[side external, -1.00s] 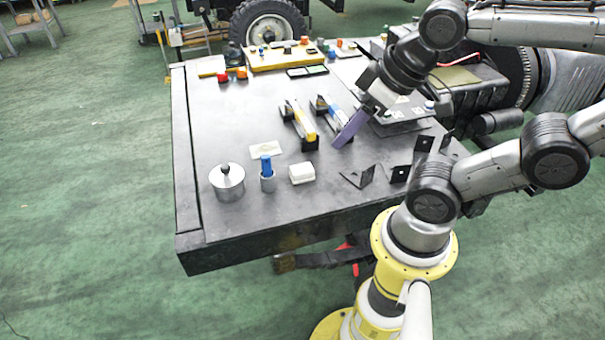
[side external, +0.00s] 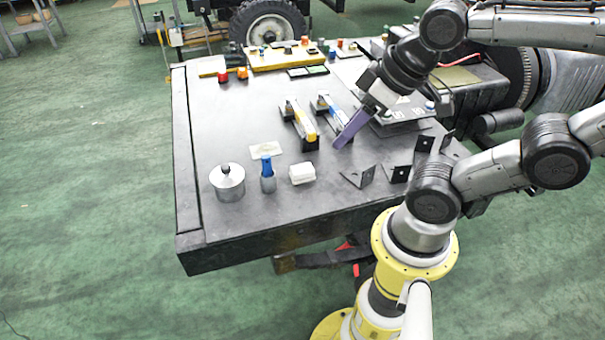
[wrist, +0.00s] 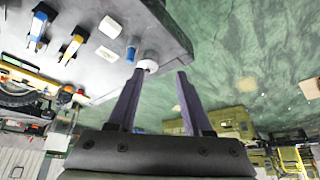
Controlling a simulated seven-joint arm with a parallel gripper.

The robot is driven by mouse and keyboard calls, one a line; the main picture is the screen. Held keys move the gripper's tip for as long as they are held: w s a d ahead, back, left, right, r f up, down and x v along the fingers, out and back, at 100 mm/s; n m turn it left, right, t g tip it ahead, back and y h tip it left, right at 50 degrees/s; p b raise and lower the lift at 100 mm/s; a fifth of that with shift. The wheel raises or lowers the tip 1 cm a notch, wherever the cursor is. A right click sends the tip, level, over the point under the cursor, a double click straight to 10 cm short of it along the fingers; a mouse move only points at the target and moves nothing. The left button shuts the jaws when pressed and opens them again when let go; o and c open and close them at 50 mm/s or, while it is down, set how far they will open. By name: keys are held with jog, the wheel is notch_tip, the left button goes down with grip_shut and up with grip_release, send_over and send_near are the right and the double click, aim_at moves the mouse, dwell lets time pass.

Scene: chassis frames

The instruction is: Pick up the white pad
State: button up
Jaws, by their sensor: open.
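The white pad (side external: 302,173), a small thick white block, lies on the dark metal table near its front edge. It also shows at the top of the wrist view (wrist: 110,27). My gripper (side external: 341,141) has purple fingers and hangs tilted above the table, beyond the pad and to its right in the side view. In the wrist view the two fingers (wrist: 160,72) are spread apart with nothing between them. The pad is clear of the fingers.
A blue-topped cylinder (side external: 267,174) and a silver lidded pot (side external: 228,182) stand left of the pad. A flat pale card (side external: 266,150) lies behind. Yellow (side external: 304,124) and blue (side external: 331,112) tools sit on black holders. Black brackets (side external: 358,177) lie to the right.

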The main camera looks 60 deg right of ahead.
jog(key=shift+o, duration=0.2)
jog(key=o, duration=0.8)
jog(key=shift+c, duration=0.2)
